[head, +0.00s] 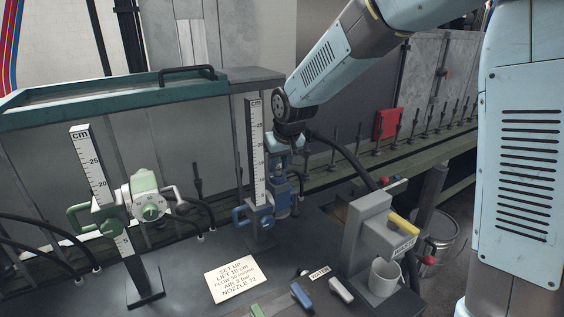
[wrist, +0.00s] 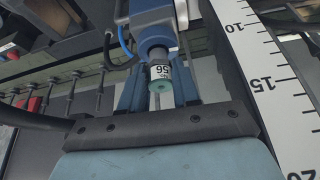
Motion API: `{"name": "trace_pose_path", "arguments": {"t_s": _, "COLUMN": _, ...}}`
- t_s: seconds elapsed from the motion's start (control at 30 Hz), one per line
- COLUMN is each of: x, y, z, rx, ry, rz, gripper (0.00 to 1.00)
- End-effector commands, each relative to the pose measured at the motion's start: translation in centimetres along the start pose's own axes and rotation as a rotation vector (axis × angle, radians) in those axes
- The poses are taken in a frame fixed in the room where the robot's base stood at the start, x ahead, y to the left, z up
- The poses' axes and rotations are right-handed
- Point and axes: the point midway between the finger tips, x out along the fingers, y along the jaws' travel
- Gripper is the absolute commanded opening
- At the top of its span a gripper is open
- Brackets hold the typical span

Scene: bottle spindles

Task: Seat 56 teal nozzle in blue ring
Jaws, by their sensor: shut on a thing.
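The nozzle (wrist: 160,72) has a teal end and a white band marked 56, which reads upside down in the wrist view. My gripper (wrist: 160,66) is shut on it, with a dark blue finger on either side. A blue body with a collar (wrist: 153,42) is directly beyond the nozzle, in line with it. I cannot tell how deep the nozzle sits in a ring there. In the head view my gripper (head: 286,142) is over the blue unit (head: 281,182), beside the middle ruler; the nozzle is hidden there.
A blue clamp (head: 254,213) and the ruler (head: 257,150) are close to my gripper's left. A green and white unit (head: 146,198) stands further left. A set-up card (head: 235,278) lies in front.

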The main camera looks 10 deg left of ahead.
Motion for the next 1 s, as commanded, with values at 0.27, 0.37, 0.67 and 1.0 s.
{"name": "trace_pose_path", "arguments": {"t_s": 0.27, "x": 0.8, "y": 0.0, "z": 1.0, "rx": 0.001, "ry": -0.029, "rz": 0.0, "gripper": 0.01}}
{"name": "trace_pose_path", "arguments": {"t_s": 0.37, "x": 0.8, "y": 0.1, "z": 1.0, "rx": 0.001, "ry": -0.029, "rz": 0.0, "gripper": 0.38}}
{"name": "trace_pose_path", "arguments": {"t_s": 0.67, "x": 0.5, "y": 0.1, "z": 0.7, "rx": 0.001, "ry": -0.019, "rz": 0.0, "gripper": 0.61}}
{"name": "trace_pose_path", "arguments": {"t_s": 1.0, "x": -0.6, "y": 0.1, "z": 0.5, "rx": 0.001, "ry": -0.012, "rz": 0.0, "gripper": 0.61}}
